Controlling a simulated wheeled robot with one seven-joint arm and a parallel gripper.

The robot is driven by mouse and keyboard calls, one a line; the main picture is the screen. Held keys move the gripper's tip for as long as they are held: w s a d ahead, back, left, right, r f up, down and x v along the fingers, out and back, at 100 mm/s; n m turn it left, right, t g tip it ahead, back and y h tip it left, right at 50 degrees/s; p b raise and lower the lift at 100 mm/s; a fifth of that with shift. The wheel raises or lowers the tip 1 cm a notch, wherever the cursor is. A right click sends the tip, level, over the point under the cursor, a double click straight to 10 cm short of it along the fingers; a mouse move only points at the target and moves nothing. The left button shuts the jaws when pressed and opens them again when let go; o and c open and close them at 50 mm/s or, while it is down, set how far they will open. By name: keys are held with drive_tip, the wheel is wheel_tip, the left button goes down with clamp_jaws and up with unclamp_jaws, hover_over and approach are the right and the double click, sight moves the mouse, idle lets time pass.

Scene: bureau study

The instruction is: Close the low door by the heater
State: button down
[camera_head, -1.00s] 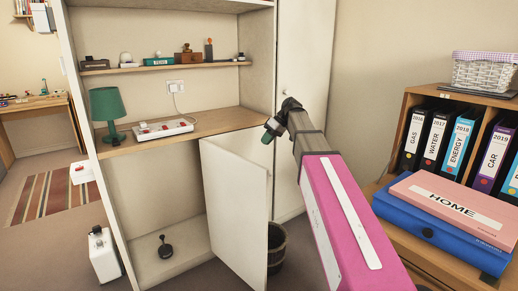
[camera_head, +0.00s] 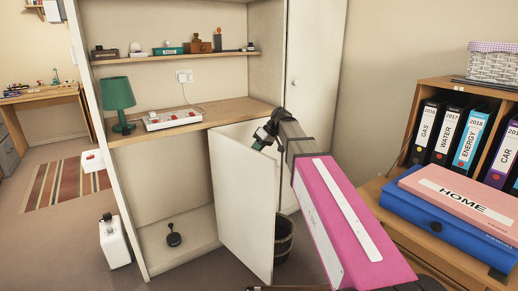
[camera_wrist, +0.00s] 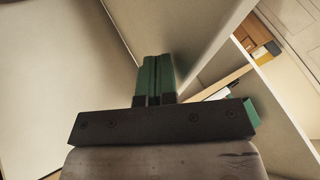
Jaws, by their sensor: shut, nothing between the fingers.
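The low door (camera_head: 243,205) is a plain cream panel on the lower part of the tall cabinet. It stands open, swung out toward me, and the lower compartment (camera_head: 155,190) is exposed. My gripper (camera_head: 262,138) has green fingertips and is shut and empty. It is at the upper part of the door, over its top edge in the head view; I cannot tell whether it touches. In the wrist view the shut fingers (camera_wrist: 155,78) lie close beside a pale panel (camera_wrist: 195,35), likely the door. I cannot clearly make out a heater.
A dark bin (camera_head: 284,240) stands behind the door, partly hidden. A small black object (camera_head: 173,238) lies on the compartment floor. The shelf above holds a green lamp (camera_head: 118,98) and a power strip (camera_head: 172,120). A white container (camera_head: 115,243) stands left. A wooden unit with folders (camera_head: 450,257) stands right.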

drive_tip(key=shift+s, duration=0.15)
drive_tip(key=s+a+m+t+h, duration=0.1)
drive_tip(key=s+a+m+t, duration=0.3)
drive_tip(key=a, duration=0.7)
drive_tip(key=s+a+m+t+h, duration=0.1)
drive_tip(key=s+a+m, duration=0.5)
drive_tip(key=a, duration=0.6)
drive_tip(key=w+a+m+t+h, duration=0.1)
drive_tip(key=w+a+m+h, duration=0.1)
drive_tip(key=a, duration=1)
drive_tip(key=w+a+m+t+h, duration=0.2)
drive_tip(key=w+a+m, duration=0.3)
drive_tip(key=a, duration=0.7)
drive_tip(key=shift+w+a, duration=0.3)
drive_tip(key=shift+w, duration=0.9)
